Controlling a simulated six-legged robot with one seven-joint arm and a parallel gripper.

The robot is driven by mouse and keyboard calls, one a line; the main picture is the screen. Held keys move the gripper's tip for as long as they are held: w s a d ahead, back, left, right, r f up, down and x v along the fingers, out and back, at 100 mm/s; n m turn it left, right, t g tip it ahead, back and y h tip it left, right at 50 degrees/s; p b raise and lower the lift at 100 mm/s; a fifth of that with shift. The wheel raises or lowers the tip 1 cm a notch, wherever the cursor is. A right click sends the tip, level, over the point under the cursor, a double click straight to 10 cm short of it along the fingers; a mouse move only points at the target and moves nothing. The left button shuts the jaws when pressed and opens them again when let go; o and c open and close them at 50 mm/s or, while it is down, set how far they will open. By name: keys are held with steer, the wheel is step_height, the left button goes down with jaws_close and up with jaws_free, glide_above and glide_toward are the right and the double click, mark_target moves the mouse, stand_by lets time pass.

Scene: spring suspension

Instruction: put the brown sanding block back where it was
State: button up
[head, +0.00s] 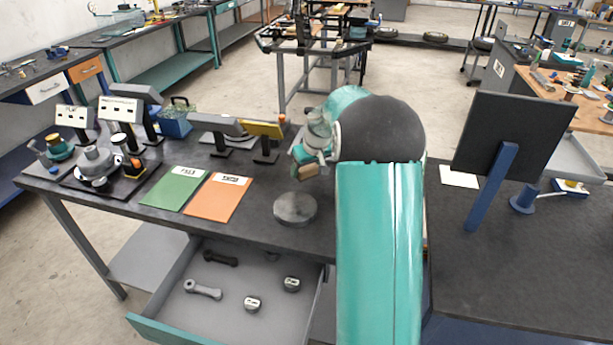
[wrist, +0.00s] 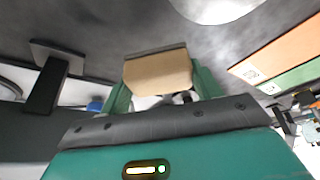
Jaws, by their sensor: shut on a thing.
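The brown sanding block (wrist: 158,74) is held between the two green fingers of my gripper (wrist: 160,88) in the wrist view. In the head view the block (head: 304,171) shows at the end of my gripper (head: 303,160), raised above the dark bench top. It is behind and slightly right of a round grey metal disc (head: 295,209). The far side of the block and part of the fingers are hidden in the head view.
Green (head: 176,188) and orange (head: 218,197) mats lie left of the disc. A yellow-faced stand (head: 263,130) stands behind them. An open drawer (head: 180,318) below holds several metal parts. A dark panel (head: 514,134) stands on the right bench. Bench space around the disc is clear.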

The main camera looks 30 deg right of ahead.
mark_target(306, 184)
steer(key=shift+w+d+f, duration=0.25)
steer(key=shift+w+f, duration=0.15)
steer(key=shift+f, duration=0.15)
steer(key=shift+w+d+f, duration=0.1)
steer(key=shift+w+f, duration=0.1)
steer(key=shift+f, duration=1.55)
steer(key=shift+f, duration=0.2)
steer(key=o, duration=1)
steer(key=shift+c, duration=0.2)
steer(key=shift+r, duration=0.1)
